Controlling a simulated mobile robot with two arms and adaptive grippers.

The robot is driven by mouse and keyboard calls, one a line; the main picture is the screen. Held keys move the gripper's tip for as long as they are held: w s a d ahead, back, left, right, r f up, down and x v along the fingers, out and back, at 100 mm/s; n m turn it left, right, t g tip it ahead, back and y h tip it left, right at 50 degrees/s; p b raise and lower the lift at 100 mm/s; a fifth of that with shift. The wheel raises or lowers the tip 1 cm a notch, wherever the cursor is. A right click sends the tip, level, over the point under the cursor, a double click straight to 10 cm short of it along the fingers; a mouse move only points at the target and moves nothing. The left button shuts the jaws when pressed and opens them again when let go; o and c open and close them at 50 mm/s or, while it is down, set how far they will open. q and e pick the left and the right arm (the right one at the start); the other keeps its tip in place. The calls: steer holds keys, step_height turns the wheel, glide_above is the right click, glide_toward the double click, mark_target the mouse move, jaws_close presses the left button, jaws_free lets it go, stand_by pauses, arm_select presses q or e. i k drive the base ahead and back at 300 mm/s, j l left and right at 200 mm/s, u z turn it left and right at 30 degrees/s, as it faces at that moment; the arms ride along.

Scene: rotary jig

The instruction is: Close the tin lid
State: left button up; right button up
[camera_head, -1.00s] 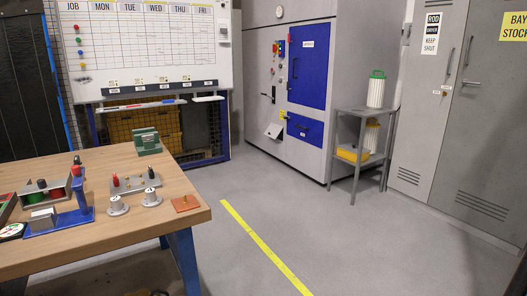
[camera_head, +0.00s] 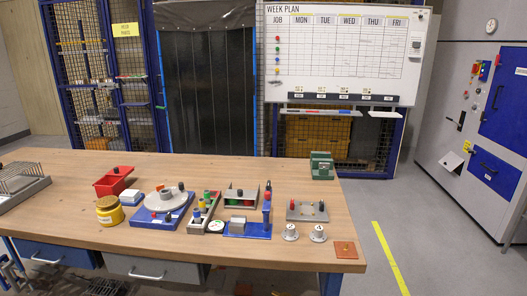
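A small round yellow tin (camera_head: 110,214) stands upright on the wooden table, left of the blue-based jig. Its top (camera_head: 107,202) is a duller tan-yellow. It is too small to tell whether that is a lid lying flat on the rim or how it sits. Neither of my grippers can be made out in the view.
The wooden table (camera_head: 160,245) also bears a rotary jig (camera_head: 165,203), a red bin (camera_head: 114,181), a wire rack (camera_head: 20,184), a white block (camera_head: 130,196), a blue-based fixture (camera_head: 248,229) and a green block (camera_head: 321,166). Bare tabletop lies in front of the tin.

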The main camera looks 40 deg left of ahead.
mark_target(120, 168)
steer(key=u, duration=2.2)
steer(key=j+z, duration=0.1)
steer(key=z, duration=0.75)
steer(key=j+z, duration=0.35)
steer(key=k+j+z, duration=0.1)
steer(key=j+z, duration=0.2)
steer(key=j, duration=0.2)
steer(key=k+j+z, duration=0.1)
steer(key=j+z, duration=0.25)
steer(key=k+j+z, duration=0.2)
steer(key=j+z, duration=0.15)
steer(key=j, duration=0.1)
